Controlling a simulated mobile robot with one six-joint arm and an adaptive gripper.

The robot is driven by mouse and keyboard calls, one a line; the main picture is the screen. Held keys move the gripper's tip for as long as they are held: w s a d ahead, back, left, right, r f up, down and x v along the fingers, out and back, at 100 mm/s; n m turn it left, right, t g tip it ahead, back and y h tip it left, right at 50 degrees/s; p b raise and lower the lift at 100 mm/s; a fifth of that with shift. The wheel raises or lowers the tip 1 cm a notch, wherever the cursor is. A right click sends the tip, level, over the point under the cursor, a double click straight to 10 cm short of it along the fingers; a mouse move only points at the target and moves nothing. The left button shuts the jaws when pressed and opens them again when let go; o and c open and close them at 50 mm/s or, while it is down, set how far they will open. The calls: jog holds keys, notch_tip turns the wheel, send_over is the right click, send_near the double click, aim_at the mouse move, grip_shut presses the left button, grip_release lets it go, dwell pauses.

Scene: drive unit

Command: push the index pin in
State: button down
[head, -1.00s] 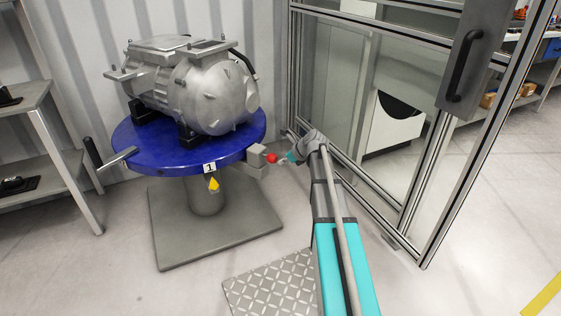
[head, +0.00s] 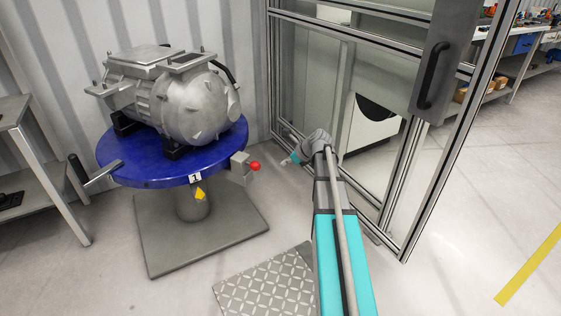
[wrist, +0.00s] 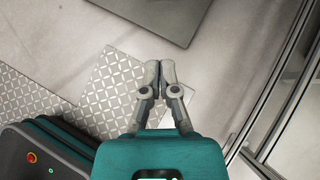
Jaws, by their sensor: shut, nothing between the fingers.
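The index pin with its red knob (head: 255,166) sticks out to the right from a grey block (head: 240,163) on the rim of the blue turntable (head: 150,174). How deep the pin sits in the block cannot be told. My gripper (head: 283,163) is to the right of the red knob, apart from it, with a visible gap. In the wrist view my gripper (wrist: 160,64) has its two fingertips together with nothing between them, over bare floor. The pin does not show in the wrist view.
A grey drive unit (head: 170,95) stands on the turntable. A crank handle (head: 85,172) sticks out at its left. A framed glass enclosure (head: 340,90) stands close to my arm's right. A patterned floor plate (head: 265,283) lies in front.

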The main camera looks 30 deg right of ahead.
jog(key=shift+s+d+r, duration=0.15)
jog(key=shift+s+r, duration=0.1)
jog(key=shift+r, duration=0.05)
dwell(0.5)
jog(key=s+a+f+n+g+h, duration=0.2)
jog(key=s+a+f+n+g, duration=0.15)
jog(key=s+a+n, duration=0.85)
jog(key=s+a+f+n+g+h, duration=0.3)
jog(key=s+a+n, duration=0.5)
jog(key=a+n, duration=0.8)
notch_tip(320, 180, up, 34)
jog(key=d+n+g+p, duration=0.1)
jog(key=p, duration=3.2)
jog(key=shift+s+r+n+p, duration=0.15)
jog(key=shift+r+n+p, duration=0.05)
jog(key=shift+n+p, duration=0.1)
jog(key=shift+d+f, duration=0.1)
